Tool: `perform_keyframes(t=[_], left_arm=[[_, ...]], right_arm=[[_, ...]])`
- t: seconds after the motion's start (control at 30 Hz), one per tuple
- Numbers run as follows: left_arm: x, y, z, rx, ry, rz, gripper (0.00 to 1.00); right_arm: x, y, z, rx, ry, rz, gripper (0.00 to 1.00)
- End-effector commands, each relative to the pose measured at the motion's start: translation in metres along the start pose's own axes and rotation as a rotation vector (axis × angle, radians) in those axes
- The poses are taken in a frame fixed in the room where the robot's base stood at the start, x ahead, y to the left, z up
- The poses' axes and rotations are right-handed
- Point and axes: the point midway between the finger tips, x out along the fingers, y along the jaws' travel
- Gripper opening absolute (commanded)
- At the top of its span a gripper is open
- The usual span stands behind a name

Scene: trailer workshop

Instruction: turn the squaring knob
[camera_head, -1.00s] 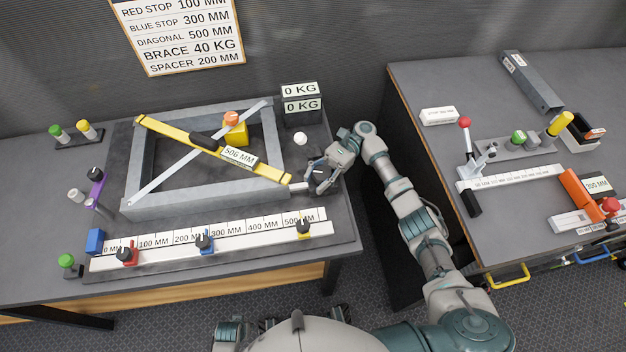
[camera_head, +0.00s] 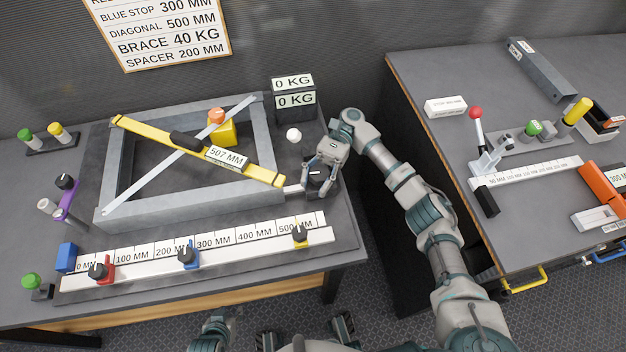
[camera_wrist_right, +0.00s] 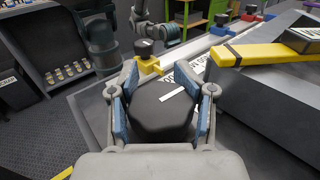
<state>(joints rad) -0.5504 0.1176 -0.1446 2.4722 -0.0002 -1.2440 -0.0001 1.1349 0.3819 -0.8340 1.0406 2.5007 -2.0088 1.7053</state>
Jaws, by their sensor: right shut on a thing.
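The squaring knob (camera_wrist_right: 158,118) is a large black knob with a white pointer line, low in the middle of the right wrist view. My right gripper (camera_wrist_right: 163,100) is shut on it, with blue-padded fingers on both sides. In the head view, my right gripper (camera_head: 318,178) is at the right corner of the grey frame (camera_head: 190,207) and mostly covers the knob. The yellow diagonal gauge (camera_head: 255,174) across the frame reads 507 MM. Part of my left gripper (camera_head: 222,322) shows at the bottom edge; its fingers are unclear.
A scale rail (camera_head: 215,255) with red, blue and yellow stops runs along the table front. A second bench (camera_head: 430,75) stands to the right, across a gap.

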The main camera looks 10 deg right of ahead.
Motion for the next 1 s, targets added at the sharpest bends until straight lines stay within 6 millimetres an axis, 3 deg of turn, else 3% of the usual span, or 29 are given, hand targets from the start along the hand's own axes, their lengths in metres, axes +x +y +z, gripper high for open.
perform_keyframes(t=[0.5, 0.53, 0.57, 1.0], left_arm=[[0.0025, 0.0012, -0.0083, 0.001, 0.040, 0.003, 0.40], [0.0025, 0.0012, -0.0082, 0.001, 0.040, 0.003, 0.40], [0.0025, 0.0012, -0.0081, 0.001, 0.040, 0.003, 0.40], [0.0017, 0.0010, -0.0077, 0.000, 0.042, 0.002, 0.40]], right_arm=[[-0.0025, -0.0009, 0.0059, -0.010, -0.002, -0.007, 0.14], [-0.0025, -0.0009, 0.0059, -0.010, -0.002, -0.007, 0.56], [-0.0023, -0.0009, 0.0057, -0.009, -0.002, -0.007, 0.64], [0.0004, 0.0005, 0.0044, -0.006, 0.001, 0.002, 0.65]])
